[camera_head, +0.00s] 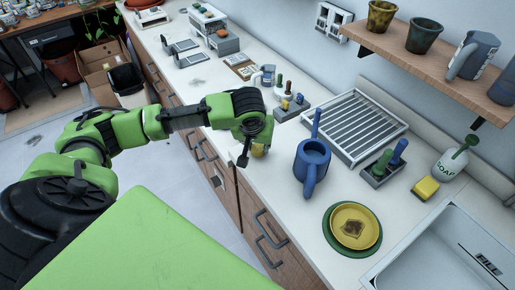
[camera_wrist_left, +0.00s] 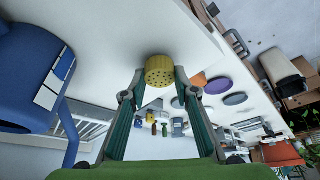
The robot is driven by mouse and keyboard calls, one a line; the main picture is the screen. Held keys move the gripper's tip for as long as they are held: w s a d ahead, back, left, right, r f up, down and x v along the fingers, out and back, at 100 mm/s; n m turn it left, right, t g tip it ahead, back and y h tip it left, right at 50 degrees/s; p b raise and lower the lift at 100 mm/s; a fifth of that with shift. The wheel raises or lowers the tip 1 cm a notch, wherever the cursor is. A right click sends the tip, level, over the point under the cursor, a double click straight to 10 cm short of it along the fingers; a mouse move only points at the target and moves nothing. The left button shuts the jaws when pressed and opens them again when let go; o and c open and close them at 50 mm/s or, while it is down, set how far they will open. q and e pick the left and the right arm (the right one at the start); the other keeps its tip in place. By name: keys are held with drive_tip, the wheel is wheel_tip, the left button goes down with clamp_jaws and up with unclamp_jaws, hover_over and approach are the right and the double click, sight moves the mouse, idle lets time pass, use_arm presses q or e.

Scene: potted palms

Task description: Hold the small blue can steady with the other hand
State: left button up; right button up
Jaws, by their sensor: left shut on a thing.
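The small blue can (camera_head: 312,160) stands upright on the white counter, with its spout pointing up toward the back and its handle toward the front. It also shows large at the left of the left wrist view (camera_wrist_left: 28,75). My left gripper (camera_head: 250,152) is over the counter's front edge, left of the blue can and apart from it. It is shut on a round yellow piece with small holes (camera_wrist_left: 160,71), mostly hidden in the head view. My right gripper is in neither view.
A yellow plate on a green one (camera_head: 354,226) lies in front of the can. A drying rack (camera_head: 355,125) is behind it, and a tool holder (camera_head: 379,172), a sponge (camera_head: 425,189), a soap bottle (camera_head: 455,163) and a sink (camera_head: 440,255) are to the right. A shelf (camera_head: 430,65) overhangs the back.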

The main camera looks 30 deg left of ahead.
use_arm(q)
drive_tip(key=s+d+r+b, duration=0.1)
drive_tip(key=s+d+r, duration=0.4)
drive_tip(key=s+r, duration=0.7)
drive_tip(key=shift+s+d+b, duration=0.2)
drive_tip(key=shift+s+b, duration=0.1)
drive_tip(key=shift+s, duration=0.2)
